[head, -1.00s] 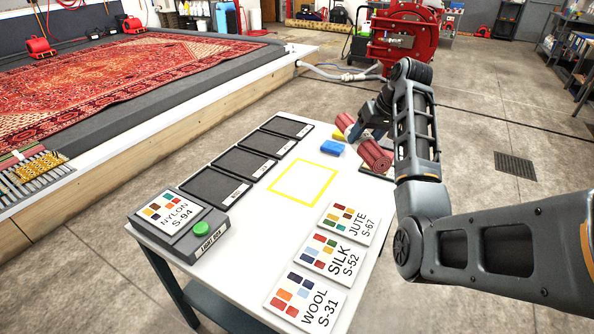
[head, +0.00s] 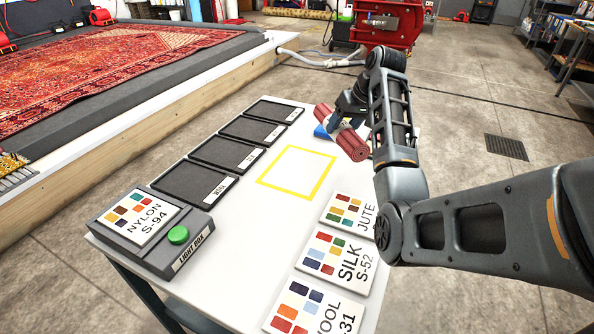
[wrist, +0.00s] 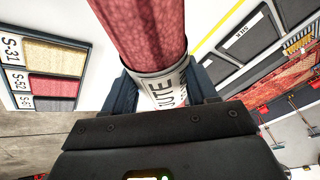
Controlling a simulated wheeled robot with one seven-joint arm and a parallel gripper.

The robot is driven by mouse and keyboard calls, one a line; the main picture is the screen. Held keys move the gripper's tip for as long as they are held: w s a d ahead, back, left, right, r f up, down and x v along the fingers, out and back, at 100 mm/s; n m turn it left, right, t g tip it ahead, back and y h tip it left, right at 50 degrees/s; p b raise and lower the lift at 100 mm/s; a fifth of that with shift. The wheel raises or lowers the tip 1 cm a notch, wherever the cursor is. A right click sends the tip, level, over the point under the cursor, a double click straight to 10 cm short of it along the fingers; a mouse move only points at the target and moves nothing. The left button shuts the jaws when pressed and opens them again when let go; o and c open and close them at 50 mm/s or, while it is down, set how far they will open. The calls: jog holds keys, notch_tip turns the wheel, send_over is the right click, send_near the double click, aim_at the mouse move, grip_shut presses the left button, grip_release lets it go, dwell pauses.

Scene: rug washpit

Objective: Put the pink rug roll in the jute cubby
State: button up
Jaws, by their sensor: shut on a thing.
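The pink rug roll (head: 352,143), a deep pinkish red, is gripped in my gripper (head: 343,117) and held tilted above the far right part of the white table. In the wrist view the roll (wrist: 143,32) runs up and away from between my jaws (wrist: 165,92). A white band lettered JUTE wraps it at the jaws. A card lettered JUTE S-67 (head: 345,212) lies at the table's right edge.
The table (head: 262,235) carries several dark trays (head: 192,183) on its left side, a yellow square outline (head: 262,182) in the middle, and a light box (head: 155,235) with a green button. SILK (head: 335,262) and WOOL (head: 310,312) cards lie at right. A blue block is partly hidden behind the roll.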

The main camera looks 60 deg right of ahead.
jog(key=w+a+f, duration=0.2)
jog(key=w, duration=0.1)
jog(key=w+a+f, duration=0.2)
jog(key=w, duration=0.1)
jog(key=w+a+f, duration=0.2)
jog(key=w, duration=0.1)
jog(key=shift+w+a+f, duration=0.15)
jog(key=shift+w+f, duration=0.15)
jog(key=shift+f, duration=0.1)
jog(key=shift+f+p, duration=0.3)
jog(key=shift+f, duration=1.65)
jog(key=shift+f, duration=0.1)
jog(key=o, duration=1.2)
jog(key=shift+f, duration=0.1)
